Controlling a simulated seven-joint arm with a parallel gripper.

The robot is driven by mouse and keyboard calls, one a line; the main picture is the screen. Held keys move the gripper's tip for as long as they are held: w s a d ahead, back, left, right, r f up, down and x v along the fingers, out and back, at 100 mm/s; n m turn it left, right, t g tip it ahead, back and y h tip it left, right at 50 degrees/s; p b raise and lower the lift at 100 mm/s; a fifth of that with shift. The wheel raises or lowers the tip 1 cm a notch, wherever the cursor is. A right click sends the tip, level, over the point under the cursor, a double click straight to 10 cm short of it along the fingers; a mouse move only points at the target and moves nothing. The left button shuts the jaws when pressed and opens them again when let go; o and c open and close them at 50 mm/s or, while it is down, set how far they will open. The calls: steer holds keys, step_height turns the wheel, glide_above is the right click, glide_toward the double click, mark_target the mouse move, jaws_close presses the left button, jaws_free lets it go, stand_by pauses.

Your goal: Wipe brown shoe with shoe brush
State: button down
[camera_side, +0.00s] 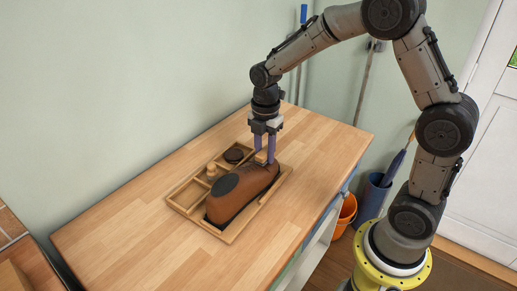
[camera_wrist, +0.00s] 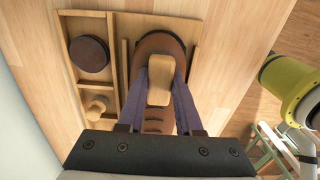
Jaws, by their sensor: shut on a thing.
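The brown shoe (camera_side: 250,189) lies in a compartmented wooden tray (camera_side: 232,237) on the table, its dark opening toward the front left. It also shows in the wrist view (camera_wrist: 158,40), partly covered by the brush and fingers. My gripper (camera_side: 264,150) is at the back end of the shoe, fingers pointing down. In the wrist view, its blue fingers (camera_wrist: 161,75) are shut on the shoe brush (camera_wrist: 160,85), a light wooden block. The brush sits over the shoe; its bristles are hidden, so I cannot tell whether it touches.
A round dark tin (camera_side: 235,155) and a small knobbed wooden object (camera_side: 211,171) sit in other tray compartments. The wooden tabletop (camera_side: 120,230) is clear around the tray. A wall runs behind. An orange bucket (camera_side: 344,212) and blue bin (camera_side: 373,196) stand on the floor beyond the table.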

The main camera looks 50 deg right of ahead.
mark_target(274, 166)
steer(key=s, duration=0.2)
steer(key=shift+s, duration=0.35)
steer(key=shift+s+r, duration=0.1)
steer(key=shift+s, duration=0.1)
step_height(274, 166, up, 8)
steer(key=shift+w, duration=0.1)
stand_by(0.7)
